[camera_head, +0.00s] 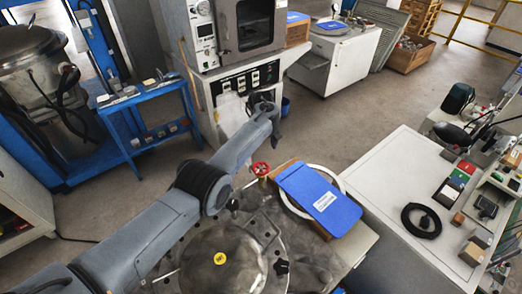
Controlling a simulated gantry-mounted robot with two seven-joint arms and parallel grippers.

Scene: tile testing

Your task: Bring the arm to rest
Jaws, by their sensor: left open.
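My left arm comes in from the lower left and reaches up over the near table. Its gripper (273,125) is at the far end, small in view, in front of the white-and-grey oven cabinet. The gripper is open, and I see nothing held in it. It appears to be beyond the far edge of the near table. My right gripper is not in view.
A white bench (400,190) with a coiled black cable (421,221) stands right. A blue side table (145,97) stands left. Floor between is open.

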